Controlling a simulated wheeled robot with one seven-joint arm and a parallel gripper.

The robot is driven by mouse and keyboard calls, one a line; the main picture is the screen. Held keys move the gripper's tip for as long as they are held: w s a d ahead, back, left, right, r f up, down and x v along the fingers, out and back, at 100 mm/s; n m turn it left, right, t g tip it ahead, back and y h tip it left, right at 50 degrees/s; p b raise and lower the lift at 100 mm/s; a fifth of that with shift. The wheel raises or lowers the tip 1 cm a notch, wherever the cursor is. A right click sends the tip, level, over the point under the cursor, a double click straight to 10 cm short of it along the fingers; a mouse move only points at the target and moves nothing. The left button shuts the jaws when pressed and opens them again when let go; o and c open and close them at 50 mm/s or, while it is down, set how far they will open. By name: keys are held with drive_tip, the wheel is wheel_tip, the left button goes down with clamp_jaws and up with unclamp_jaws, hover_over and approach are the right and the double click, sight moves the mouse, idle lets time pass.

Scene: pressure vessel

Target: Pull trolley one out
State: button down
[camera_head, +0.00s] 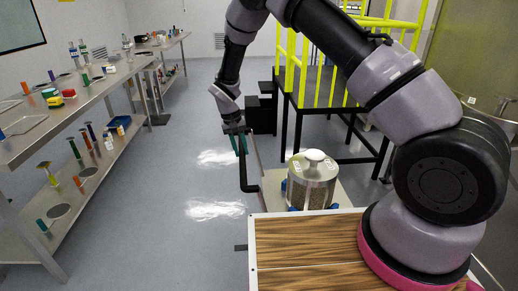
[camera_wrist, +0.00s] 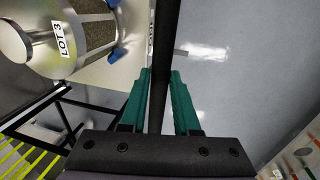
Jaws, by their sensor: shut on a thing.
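A low trolley with a pale flat deck (camera_head: 341,194) stands just ahead of me, right of the middle in the head view. A metal drum with a white knob on its lid (camera_head: 311,182) stands on the deck, with blue pieces at its foot. In the wrist view the drum (camera_wrist: 97,35) carries a "LOT 3" label. The trolley's dark upright handle (camera_head: 250,176) rises at the deck's left side. My gripper (camera_head: 239,144) is shut on the handle bar; in the wrist view its teal fingers (camera_wrist: 161,95) lie on both sides of the dark bar (camera_wrist: 163,60).
Black-legged steps with yellow railings (camera_head: 329,75) stand close behind the trolley. Steel shelving benches (camera_head: 77,112) with coloured items run along the left. The grey floor (camera_head: 180,190) between the benches and trolley is clear.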

drive_tip(key=shift+a, duration=1.65)
drive_tip(key=c, duration=0.7)
unclamp_jaws()
drive_tip(key=shift+o, duration=0.2)
wheel_tip(320, 180, up, 11)
drive_tip(key=a, duration=0.2)
drive_tip(key=shift+f, duration=0.2)
